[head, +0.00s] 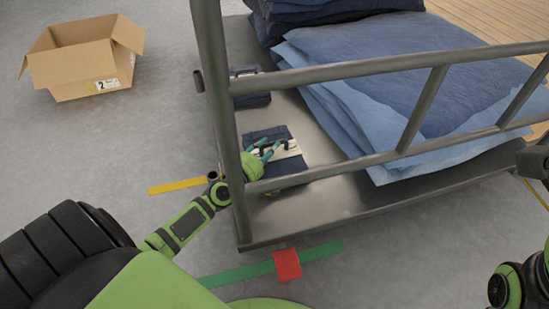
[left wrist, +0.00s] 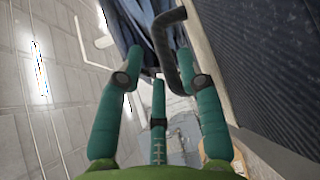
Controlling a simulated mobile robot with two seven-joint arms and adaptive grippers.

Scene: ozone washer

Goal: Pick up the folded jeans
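A small folded pair of dark blue jeans (head: 268,134) with a whitish label lies on the grey metal cart deck, behind the cart's rail. My left gripper (head: 267,149), with teal fingers, reaches past the rail post and is at the jeans, covering part of them. A dark blue textured surface (left wrist: 275,75) fills the right of that view close by, perhaps the jeans. Whether the fingers touch the jeans I cannot tell. My right gripper is not seen.
Large blue denim stacks (head: 390,75) fill the cart's right side. The metal rail (head: 390,70) crosses in front of them. An open cardboard box (head: 85,65) stands on the floor at upper left.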

